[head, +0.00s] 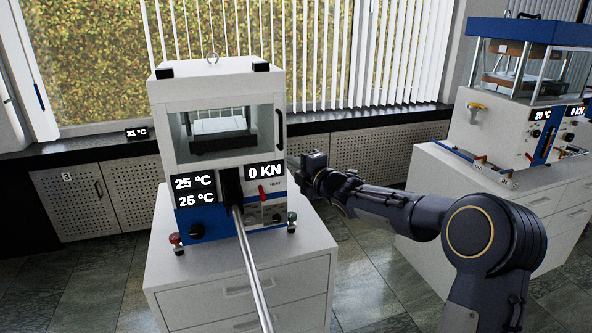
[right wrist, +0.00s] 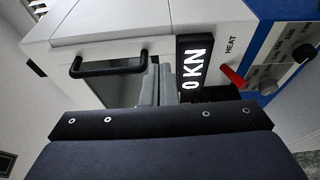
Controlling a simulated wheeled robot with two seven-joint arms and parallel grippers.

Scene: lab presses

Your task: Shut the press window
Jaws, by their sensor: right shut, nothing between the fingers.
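The white press (head: 214,118) stands on a white cabinet in the middle of the head view. Its glass window (head: 222,136) is in the upper front, with a dark upright handle (head: 281,130) at the right edge. The window looks flush or nearly flush with the front; I cannot tell if a narrow gap remains. In the right wrist view the handle (right wrist: 108,66) lies left of my fingers. My right gripper (head: 294,160) is shut and empty, just right of the press front, below the handle and apart from it. My left gripper is out of view.
A silver lever (head: 254,275) sticks out from the press front. Below the window are displays and a red HEAT lever (head: 262,192). A second press (head: 520,75) stands on a cabinet at the right. Floor shows between the cabinets.

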